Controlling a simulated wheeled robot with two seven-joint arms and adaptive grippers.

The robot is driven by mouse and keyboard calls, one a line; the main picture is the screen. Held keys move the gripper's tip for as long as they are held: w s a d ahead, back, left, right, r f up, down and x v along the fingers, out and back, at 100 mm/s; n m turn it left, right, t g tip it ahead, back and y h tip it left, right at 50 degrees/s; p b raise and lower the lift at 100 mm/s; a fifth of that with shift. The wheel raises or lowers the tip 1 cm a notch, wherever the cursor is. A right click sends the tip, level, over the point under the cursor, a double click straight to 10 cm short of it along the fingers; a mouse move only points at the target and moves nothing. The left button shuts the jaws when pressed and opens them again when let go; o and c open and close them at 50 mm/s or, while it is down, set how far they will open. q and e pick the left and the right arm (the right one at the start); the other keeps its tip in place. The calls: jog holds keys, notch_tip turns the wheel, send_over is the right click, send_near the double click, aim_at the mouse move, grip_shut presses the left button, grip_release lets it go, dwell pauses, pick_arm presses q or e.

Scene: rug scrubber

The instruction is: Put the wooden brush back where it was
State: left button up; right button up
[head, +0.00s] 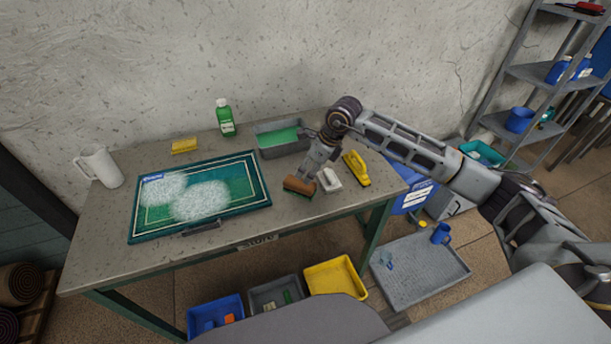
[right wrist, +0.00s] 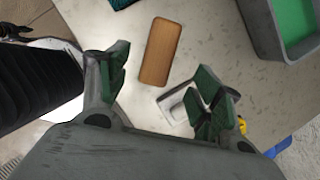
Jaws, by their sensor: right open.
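The wooden brush (head: 299,186) lies on the table just right of the green rug (head: 257,183), with its brown wooden back up. In the right wrist view the brush (right wrist: 160,52) lies beyond and between my fingertips, apart from them. My right gripper (head: 312,174) is above the table close behind the brush, open and empty; its spread fingers show in the right wrist view (right wrist: 164,82). The rug has two patches of white foam (head: 200,201). My left gripper is not in view.
A white brush-like item (head: 329,180) lies close to the wooden brush's right, partly behind a finger in the wrist view. A yellow brush (head: 356,168) is further right. A grey tray of green liquid (head: 282,151) stands behind. A green bottle (head: 225,118), yellow sponge (head: 184,146) and white jug (head: 101,168) stand left.

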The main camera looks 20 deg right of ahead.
jog(key=shift+v, duration=1.05)
